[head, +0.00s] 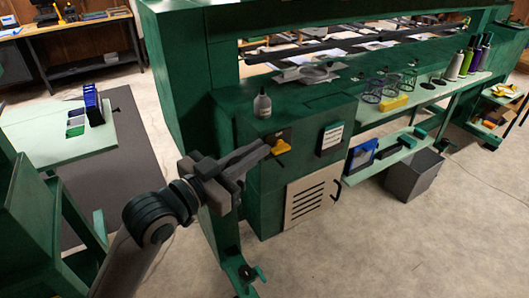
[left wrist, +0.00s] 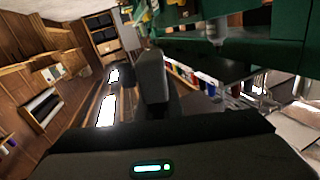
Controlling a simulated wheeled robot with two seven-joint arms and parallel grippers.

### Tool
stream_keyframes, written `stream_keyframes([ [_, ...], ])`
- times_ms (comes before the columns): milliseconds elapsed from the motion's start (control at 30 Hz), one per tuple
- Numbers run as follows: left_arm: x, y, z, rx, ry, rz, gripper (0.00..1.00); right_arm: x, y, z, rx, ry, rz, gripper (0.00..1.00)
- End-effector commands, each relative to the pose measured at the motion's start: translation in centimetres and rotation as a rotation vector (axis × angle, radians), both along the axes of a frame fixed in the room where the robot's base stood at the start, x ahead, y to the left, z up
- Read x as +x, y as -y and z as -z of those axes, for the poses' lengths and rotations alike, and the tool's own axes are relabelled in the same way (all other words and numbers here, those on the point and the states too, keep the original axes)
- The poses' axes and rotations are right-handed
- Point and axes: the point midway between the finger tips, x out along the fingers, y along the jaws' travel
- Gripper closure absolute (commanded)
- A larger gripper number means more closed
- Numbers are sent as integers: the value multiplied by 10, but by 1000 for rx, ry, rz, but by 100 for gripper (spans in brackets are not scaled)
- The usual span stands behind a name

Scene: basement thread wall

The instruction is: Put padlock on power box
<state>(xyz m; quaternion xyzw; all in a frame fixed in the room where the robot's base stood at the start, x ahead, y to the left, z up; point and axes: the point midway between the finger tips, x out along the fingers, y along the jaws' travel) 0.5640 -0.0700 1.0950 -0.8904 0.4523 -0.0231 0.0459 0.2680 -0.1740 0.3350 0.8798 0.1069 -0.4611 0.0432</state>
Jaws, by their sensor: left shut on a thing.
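My left gripper (head: 264,150) reaches in from the left, up to the front of a green box-shaped cabinet (head: 264,198). It is shut on a small yellow piece, which looks like the padlock (head: 281,147), at its fingertips. I cannot tell whether padlock and plate touch. The left wrist view shows a dark gripper finger (left wrist: 152,76), but the padlock is not clear there. My right gripper is not in view.
Thread spools (head: 467,61) stand on the shelf at right. A grey bin (head: 413,176) is on the floor; front floor is clear.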

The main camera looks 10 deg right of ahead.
Motion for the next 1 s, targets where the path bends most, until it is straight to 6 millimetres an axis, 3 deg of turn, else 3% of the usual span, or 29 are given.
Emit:
stream_keyframes([
  [167,14,-47,10,-5,-9,-195,100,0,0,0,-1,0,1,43],
  [333,23,-113,35,-3,-11,-430,100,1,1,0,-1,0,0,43],
  [600,11,-214,85,2,-10,-760,100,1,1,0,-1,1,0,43],
  [800,-5,-260,108,1,-4,-899,100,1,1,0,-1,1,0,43],
  [1000,-11,-274,115,0,-1,-942,100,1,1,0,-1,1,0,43],
])
